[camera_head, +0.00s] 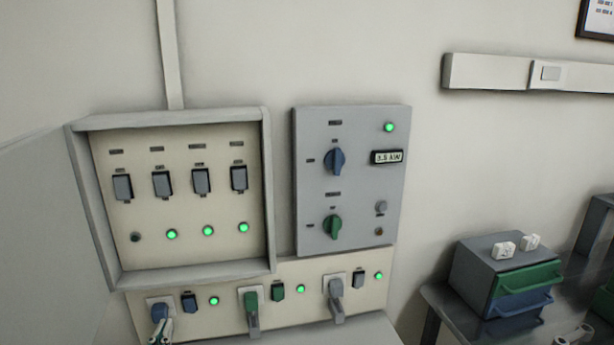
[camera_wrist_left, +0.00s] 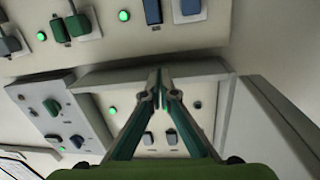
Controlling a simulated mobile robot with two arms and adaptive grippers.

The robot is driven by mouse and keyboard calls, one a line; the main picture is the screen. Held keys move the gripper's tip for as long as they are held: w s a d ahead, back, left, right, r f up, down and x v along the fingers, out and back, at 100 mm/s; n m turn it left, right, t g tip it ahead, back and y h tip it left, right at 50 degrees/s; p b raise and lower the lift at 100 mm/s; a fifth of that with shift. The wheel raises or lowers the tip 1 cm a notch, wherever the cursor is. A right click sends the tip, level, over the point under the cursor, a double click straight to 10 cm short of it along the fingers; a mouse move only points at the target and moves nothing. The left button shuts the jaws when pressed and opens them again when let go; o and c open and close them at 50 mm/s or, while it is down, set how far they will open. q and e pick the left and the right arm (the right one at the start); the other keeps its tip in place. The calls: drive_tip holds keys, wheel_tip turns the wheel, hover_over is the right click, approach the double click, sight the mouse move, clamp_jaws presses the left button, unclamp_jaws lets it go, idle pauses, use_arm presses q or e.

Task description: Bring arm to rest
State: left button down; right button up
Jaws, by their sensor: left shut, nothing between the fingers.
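My left gripper (camera_head: 162,328) shows at the bottom left of the head view, in front of the lower socket panel (camera_head: 235,318) and close to the blue plug (camera_head: 160,308). I cannot tell whether it touches the plug. In the left wrist view its two fingers (camera_wrist_left: 159,88) come together at the tips with nothing between them. The open breaker box (camera_head: 268,200) lies beyond the fingers in that view. My right gripper is in neither view.
A grey control box (camera_head: 385,215) with a blue knob (camera_head: 334,160) and a green knob (camera_head: 332,226) hangs on the wall. A green plug (camera_head: 251,300) and a grey plug (camera_head: 335,290) sit in the panel. A drawer unit (camera_head: 475,272) stands at right.

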use_arm(q)
drive_tip(key=s+d+f+m+g+h, duration=0.1)
drive_tip(key=s+d+f+g, duration=0.25)
drive_tip(key=s+f, duration=0.4)
drive_tip(key=s+d+f+g+h, duration=0.1)
drive_tip(key=s+d+f+g, duration=0.25)
drive_tip(key=s+f, duration=0.35)
drive_tip(key=s+d+f+m+g, duration=0.1)
drive_tip(key=s+d+g, duration=0.15)
drive_tip(key=s, duration=0.65)
drive_tip(key=s+d+f+m+g, duration=0.1)
drive_tip(key=s+g, duration=0.3)
drive_tip(key=s, duration=0.5)
wheel_tip(320, 180, down, 26)
drive_tip(key=s+g, duration=0.1)
drive_tip(key=s+a+f+g, duration=0.1)
drive_tip(key=s+a+f, duration=0.2)
drive_tip(key=s+f, duration=1.3)
drive_tip(key=shift+s+f, duration=0.25)
drive_tip(key=shift+s, duration=0.65)
drive_tip(key=shift+g, duration=0.25)
